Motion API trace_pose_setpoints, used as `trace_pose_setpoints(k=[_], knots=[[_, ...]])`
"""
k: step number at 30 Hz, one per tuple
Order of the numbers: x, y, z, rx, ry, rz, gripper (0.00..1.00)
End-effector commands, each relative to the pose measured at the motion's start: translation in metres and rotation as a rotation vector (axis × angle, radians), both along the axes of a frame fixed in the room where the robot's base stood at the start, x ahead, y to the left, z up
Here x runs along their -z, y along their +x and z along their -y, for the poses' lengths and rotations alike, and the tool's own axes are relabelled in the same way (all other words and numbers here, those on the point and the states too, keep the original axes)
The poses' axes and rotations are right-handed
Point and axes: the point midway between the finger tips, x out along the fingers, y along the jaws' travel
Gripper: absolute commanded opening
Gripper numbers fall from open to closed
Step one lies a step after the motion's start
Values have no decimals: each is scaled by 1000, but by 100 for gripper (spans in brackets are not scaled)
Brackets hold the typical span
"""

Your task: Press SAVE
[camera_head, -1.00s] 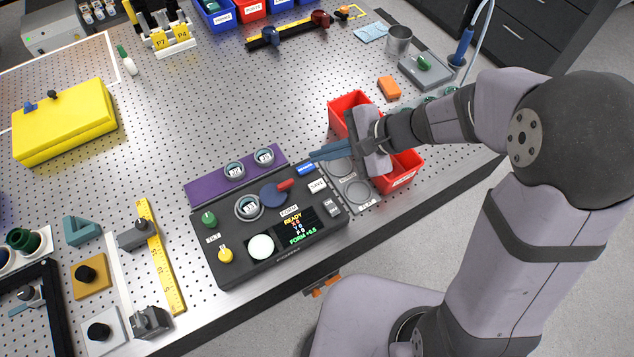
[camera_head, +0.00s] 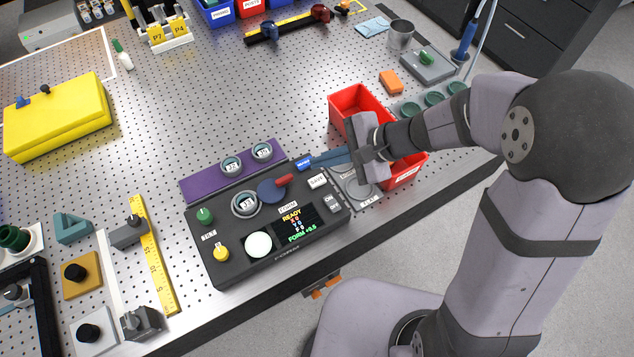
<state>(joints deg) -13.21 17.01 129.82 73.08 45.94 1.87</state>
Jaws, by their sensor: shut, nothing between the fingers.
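The dark control box (camera_head: 255,268) stands near the table's front edge. Its small white key (camera_head: 317,181) carries lettering that looks like SAVE. A blue key (camera_head: 304,164) sits just behind it. My gripper (camera_head: 314,162) is shut and empty, with its slim blue fingers pointing left. In the picture, the fingertips lie beside the blue key and just above the white key. I cannot tell their height over the box or whether they touch it. The screen (camera_head: 298,222) shows READY in yellow and a green FORM reading.
A red bin (camera_head: 355,98) stands behind my gripper, close to its wrist. The table's middle is clear.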

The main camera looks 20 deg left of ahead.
Motion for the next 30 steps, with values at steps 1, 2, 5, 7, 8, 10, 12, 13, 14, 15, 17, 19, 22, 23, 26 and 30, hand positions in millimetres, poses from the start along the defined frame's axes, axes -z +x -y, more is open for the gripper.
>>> trace_pose_setpoints(k=[1,2,5,7,8,10,12,13,14,15,17,19,22,23,26,30], knots=[[12,0,0,-1,-1,-1,0],[16,0,0,-1,-1,-1,0],[27,0,0,-1,-1,0,0],[33,0,0,-1,-1,0,0],[35,0,0,-1,-1,0,0],[38,0,0,-1,0,1,0],[40,0,0,-1,0,1,0],[40,0,0,-1,0,1,0],[41,0,0,-1,0,1,0],[41,0,0,-1,0,1,0],[41,0,0,-1,0,1,0],[40,0,0,-1,0,1,0],[40,0,0,-1,0,1,0],[40,0,0,-1,0,1,0],[40,0,0,-1,0,1,0],[40,0,0,-1,0,1,0]])
